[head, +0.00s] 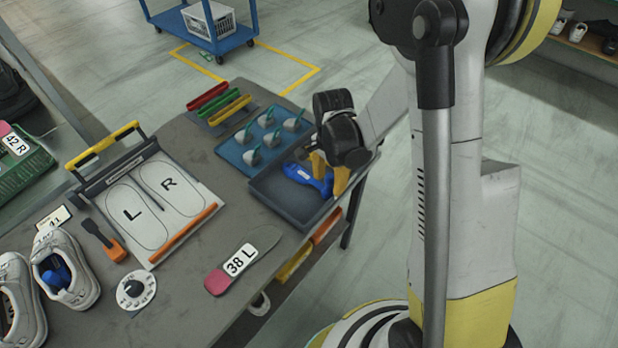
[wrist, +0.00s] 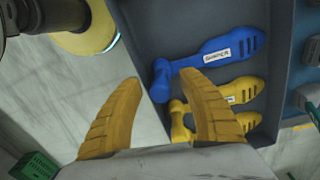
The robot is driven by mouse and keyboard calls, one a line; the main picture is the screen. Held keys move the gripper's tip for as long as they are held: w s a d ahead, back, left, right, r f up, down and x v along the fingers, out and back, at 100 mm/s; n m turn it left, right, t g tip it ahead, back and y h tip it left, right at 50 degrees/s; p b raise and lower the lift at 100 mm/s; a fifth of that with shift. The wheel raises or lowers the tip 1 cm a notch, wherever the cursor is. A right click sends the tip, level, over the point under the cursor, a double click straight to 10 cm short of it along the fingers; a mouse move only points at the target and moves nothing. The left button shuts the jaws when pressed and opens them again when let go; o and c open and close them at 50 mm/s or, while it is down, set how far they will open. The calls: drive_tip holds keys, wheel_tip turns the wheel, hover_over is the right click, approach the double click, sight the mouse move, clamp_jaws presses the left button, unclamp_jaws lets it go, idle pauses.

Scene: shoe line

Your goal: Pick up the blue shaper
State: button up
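The blue shaper (head: 308,176) lies in a dark grey tray (head: 276,205) at the table's right edge, partly hidden behind my gripper (head: 330,190) in the head view. In the wrist view the blue shaper (wrist: 222,50) lies along the upper part of the tray, its rounded knob end at the left and a slotted, labelled body at the right. My gripper (wrist: 158,78) is open, its two yellow fingers apart and nothing between them.
A blue tray with several grey-and-teal pieces (head: 228,151) adjoins. A 38 L insole (head: 242,262) and a sole board (head: 200,190) lie to the left.

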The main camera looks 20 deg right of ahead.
clamp_jaws()
